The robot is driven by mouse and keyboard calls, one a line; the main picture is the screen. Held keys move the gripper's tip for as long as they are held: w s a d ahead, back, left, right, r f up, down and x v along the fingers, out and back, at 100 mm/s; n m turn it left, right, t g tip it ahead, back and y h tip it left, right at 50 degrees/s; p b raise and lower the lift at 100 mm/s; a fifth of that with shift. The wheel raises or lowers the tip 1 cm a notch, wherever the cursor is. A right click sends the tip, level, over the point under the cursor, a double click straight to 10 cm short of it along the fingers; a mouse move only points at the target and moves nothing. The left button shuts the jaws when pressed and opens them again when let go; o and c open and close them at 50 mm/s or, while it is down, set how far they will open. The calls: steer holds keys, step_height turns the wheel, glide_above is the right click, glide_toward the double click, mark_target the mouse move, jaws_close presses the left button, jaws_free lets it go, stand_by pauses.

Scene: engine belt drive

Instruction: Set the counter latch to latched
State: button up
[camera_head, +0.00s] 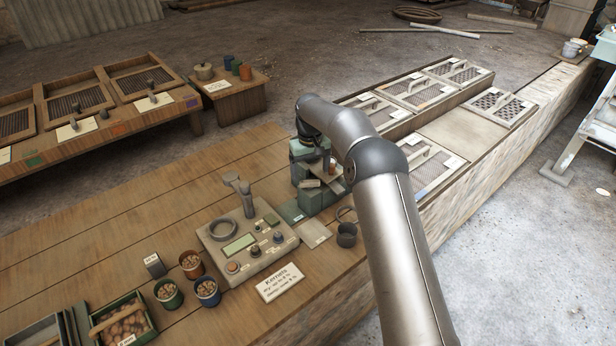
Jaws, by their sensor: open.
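A beige counter box (246,246) with a green display, knobs, a round ring and an upright grey handle (238,186) stands on the wooden counter. I cannot make out which part is the latch or how it is set. A teal machine (318,178) stands behind and to the right of the box. My gripper (309,134) is at the dark end of my arm, just above the top of the teal machine. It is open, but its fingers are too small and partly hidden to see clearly. I see nothing held in it.
A "Kernels" card (280,282), small cups of nuts (191,265) and a crate of nuts (123,322) lie at the front left. A dark cup (347,235) stands near my arm. Mesh-lidded bins (417,92) line the right.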

mark_target(310, 182)
steer(key=shift+s+d+r, duration=0.1)
steer(key=shift+s+r, duration=0.2)
steer(key=shift+r, duration=0.45)
steer(key=shift+w+a+r+p, duration=0.15)
steer(key=shift+a+r+p, duration=0.1)
steer(key=shift+p, duration=0.25)
steer(key=shift+d+r+p, duration=0.1)
steer(key=shift+r+p, duration=0.25)
steer(key=shift+r, duration=0.25)
step_height(310, 182, up, 13)
steer(key=p, duration=0.6)
steer(key=shift+s, duration=0.2)
